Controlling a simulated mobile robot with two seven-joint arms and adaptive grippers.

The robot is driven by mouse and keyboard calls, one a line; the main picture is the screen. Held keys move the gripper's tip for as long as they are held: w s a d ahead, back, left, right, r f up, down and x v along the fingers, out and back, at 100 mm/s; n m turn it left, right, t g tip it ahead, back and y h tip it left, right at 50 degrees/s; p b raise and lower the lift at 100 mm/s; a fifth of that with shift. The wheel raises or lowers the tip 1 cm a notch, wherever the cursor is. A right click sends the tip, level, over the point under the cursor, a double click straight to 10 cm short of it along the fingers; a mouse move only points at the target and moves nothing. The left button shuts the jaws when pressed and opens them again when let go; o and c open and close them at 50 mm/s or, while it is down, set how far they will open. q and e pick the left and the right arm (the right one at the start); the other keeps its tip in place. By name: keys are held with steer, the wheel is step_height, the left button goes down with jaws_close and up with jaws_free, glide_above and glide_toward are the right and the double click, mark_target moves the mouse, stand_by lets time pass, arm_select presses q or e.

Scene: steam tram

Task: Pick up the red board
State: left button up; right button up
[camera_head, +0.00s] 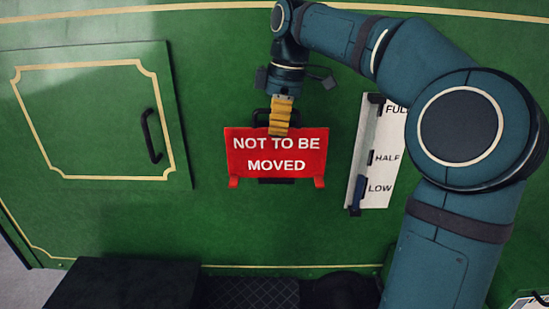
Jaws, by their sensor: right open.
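The red board (268,165) carries the white words "NOT TO BE MOVED". It is at the middle of the head view, against the green panel, with red feet at its lower corners. A dark handle-like piece shows above its top edge and a dark part below its bottom edge. My right gripper (279,132), with yellow fingers, is open. Its fingertips overlap the board's top edge in the picture; I cannot tell whether they touch it. My left gripper is not in view.
A green door (95,120) with a black handle (151,136) is at left. A white plate (375,160) marked "HALF" and "LOW", with a lever (359,192), is right of the board. A black box-like block (120,285) stands at lower left.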

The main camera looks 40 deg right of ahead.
steer(key=shift+w+f, duration=0.2)
steer(key=shift+f, duration=0.45)
steer(key=shift+c, duration=0.4)
jaws_close()
